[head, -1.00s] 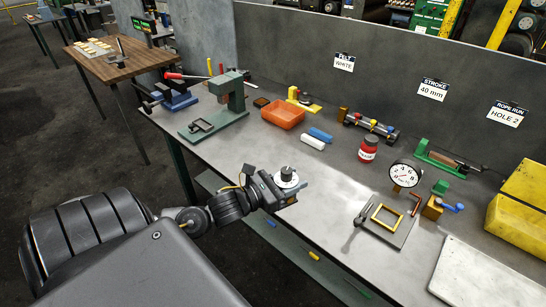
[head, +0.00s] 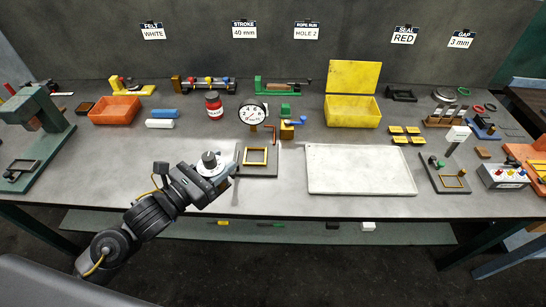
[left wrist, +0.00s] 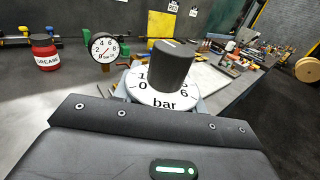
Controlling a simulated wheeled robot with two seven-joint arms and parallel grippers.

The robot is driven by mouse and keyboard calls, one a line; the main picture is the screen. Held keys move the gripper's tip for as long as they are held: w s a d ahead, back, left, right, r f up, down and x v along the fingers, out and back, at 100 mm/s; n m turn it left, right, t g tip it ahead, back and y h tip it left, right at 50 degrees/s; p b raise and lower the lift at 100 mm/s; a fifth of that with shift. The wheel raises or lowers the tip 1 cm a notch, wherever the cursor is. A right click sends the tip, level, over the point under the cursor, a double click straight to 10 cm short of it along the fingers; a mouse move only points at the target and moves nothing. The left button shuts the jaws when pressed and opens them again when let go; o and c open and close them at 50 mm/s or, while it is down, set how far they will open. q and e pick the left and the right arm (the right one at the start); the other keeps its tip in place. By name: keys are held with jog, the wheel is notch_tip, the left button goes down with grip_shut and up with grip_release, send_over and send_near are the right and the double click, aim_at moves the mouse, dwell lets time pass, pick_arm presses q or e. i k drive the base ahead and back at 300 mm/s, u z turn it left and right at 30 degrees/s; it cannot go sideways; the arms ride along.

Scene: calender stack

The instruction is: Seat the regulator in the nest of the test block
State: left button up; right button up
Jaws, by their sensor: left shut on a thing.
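The regulator is a black knob (head: 209,158) on a white dial marked "bar"; it also shows in the left wrist view (left wrist: 165,85). My left gripper (head: 208,178) is shut on the regulator and holds it upright above the bench's front part. The test block (head: 258,172) is a dark plate with a square yellow frame as its nest (head: 257,149). It lies just right of the regulator, and the nest looks empty. A round pressure gauge (head: 252,114) stands behind it. The fingertips are mostly hidden. My right gripper is not in view.
A copper-coloured lever (head: 273,130) stands at the block's back right. A white tray (head: 360,170) lies to the right. A red grease jar (head: 214,105) and orange bin (head: 115,109) stand behind left. The bench left of my gripper is clear.

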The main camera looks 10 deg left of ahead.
aim_at(256, 158)
jog(key=z, duration=2.95)
jog(key=k, duration=2)
jog(key=u, duration=0.85)
jog(key=i, duration=0.5)
